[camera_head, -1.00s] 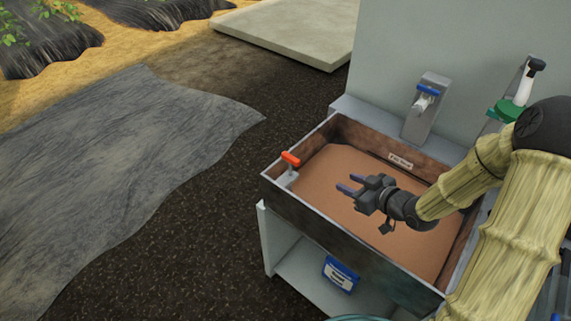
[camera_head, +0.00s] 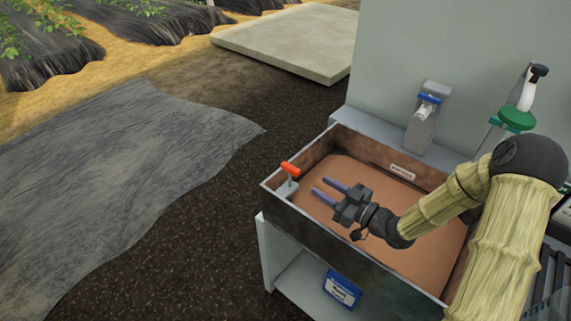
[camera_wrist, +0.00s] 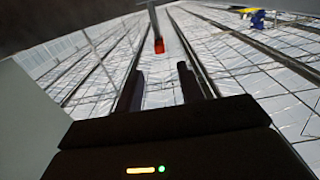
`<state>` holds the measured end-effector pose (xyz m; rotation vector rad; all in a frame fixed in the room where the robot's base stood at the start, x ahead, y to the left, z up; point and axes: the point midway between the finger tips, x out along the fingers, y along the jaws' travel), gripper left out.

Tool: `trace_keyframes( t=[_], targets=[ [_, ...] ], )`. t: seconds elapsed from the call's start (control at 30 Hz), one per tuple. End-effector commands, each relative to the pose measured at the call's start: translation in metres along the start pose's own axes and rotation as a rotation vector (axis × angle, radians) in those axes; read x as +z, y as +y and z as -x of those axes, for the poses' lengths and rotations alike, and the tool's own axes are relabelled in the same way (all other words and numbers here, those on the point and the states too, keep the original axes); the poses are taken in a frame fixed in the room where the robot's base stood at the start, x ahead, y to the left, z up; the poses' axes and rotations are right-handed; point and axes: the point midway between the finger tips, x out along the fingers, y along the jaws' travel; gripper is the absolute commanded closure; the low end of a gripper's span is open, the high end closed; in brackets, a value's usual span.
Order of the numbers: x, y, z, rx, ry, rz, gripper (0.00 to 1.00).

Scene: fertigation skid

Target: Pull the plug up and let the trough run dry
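The plug's red T-shaped handle (camera_head: 290,168) stands upright on its stem at the left corner of the trough (camera_head: 330,247). The trough holds brown liquid (camera_head: 350,170), which hides whatever lies below its surface. My gripper (camera_head: 321,187) is over the trough, to the right of the handle and apart from it. Its two fingers are spread, with nothing between them, and point left towards the handle. In the wrist view, the red handle (camera_wrist: 158,46) shows beyond and between the two open fingers (camera_wrist: 160,85).
A grey dispenser with a blue band (camera_head: 428,115) is on the panel behind the trough. A white and green fitting (camera_head: 520,108) stands to its right. A blue-labelled container (camera_head: 342,288) sits below the trough. Dark ground lies open on the left.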

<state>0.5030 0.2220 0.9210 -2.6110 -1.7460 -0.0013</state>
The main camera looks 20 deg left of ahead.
Motion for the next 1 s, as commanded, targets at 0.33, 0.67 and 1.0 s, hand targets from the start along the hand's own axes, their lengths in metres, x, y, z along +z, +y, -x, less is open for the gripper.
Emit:
trace_keyframes(
  t=[0.33,0.67,1.0],
  targets=[
    [-0.001,-0.001,-0.064,-0.003,0.001,0.0,0.62],
    [-0.001,-0.001,-0.12,-0.001,0.001,0.0,0.62],
    [0.0,0.0,-0.142,0.001,-0.001,0.0,0.62]
  ],
)
